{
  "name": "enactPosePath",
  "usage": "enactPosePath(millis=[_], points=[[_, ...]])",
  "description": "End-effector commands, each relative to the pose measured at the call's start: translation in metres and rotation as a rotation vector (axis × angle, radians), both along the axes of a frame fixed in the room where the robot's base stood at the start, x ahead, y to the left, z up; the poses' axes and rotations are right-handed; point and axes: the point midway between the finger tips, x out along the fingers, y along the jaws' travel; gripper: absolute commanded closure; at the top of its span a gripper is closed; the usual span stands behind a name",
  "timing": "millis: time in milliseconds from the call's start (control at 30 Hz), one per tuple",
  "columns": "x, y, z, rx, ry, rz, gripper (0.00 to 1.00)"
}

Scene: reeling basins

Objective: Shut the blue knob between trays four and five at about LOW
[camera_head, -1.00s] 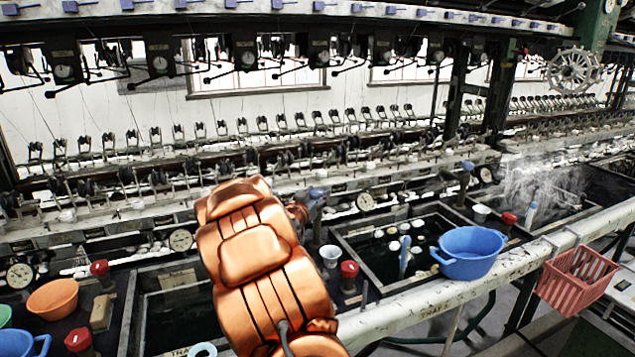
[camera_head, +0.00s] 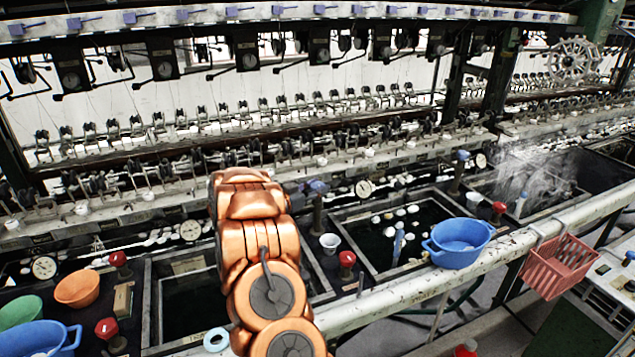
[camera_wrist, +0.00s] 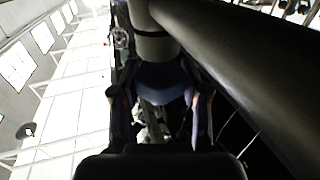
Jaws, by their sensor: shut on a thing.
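A blue knob (camera_head: 318,187) stands on a dark post between two dark water trays, one at left (camera_head: 185,305) and one at right (camera_head: 345,235). My copper arm rises in front of the left tray, and its far end is beside this knob. A grey post adjoins that knob. The knob's setting marks cannot be read.
Red knobs (camera_head: 347,259) and a white cup (camera_head: 330,243) stand near the blue knob. A blue basin (camera_head: 459,243) sits on the front rail (camera_head: 400,296), with a red basket (camera_head: 557,266) hanging at right. Another blue knob (camera_head: 462,156) stands farther right, near steam.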

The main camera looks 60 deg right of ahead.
Motion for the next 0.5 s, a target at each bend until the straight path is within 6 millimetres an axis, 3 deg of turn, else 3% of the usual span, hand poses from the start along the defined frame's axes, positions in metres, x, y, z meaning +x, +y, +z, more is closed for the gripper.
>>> enactPosePath(millis=[500], points=[[-0.0044,-0.0012,-0.0020,0.004,0.000,-0.064,0.90]])
